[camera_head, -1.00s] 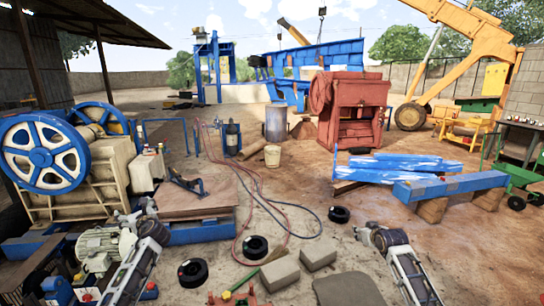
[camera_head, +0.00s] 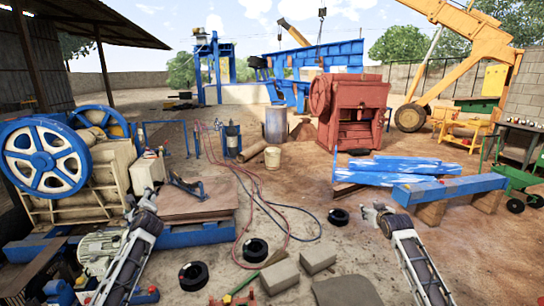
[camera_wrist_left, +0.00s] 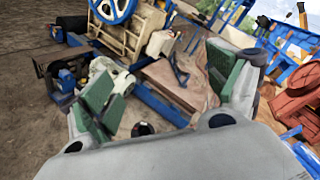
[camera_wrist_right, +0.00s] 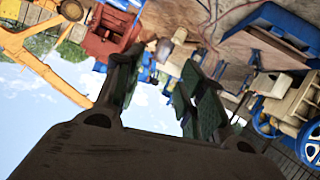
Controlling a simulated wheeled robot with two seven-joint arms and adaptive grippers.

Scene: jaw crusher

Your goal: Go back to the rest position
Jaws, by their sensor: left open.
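My left gripper (camera_head: 143,203) shows at the left in the head view, in front of the cream and blue jaw crusher (camera_head: 85,165). In the left wrist view its green-padded fingers (camera_wrist_left: 165,90) stand wide apart with nothing between them. My right gripper (camera_head: 376,212) is right of centre in the head view, above bare ground, left of the blue beam (camera_head: 450,187). In the right wrist view its fingers (camera_wrist_right: 158,88) are apart, closer together than the left pair, and empty. Both forearms reach up from the bottom edge.
A red machine part (camera_head: 355,110) stands behind the blue-white beams (camera_head: 395,168). Tyre-like black rings (camera_head: 255,250), grey blocks (camera_head: 318,260) and red hoses (camera_head: 255,190) lie on the ground between my arms. A motor (camera_head: 100,247) is near my left arm.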

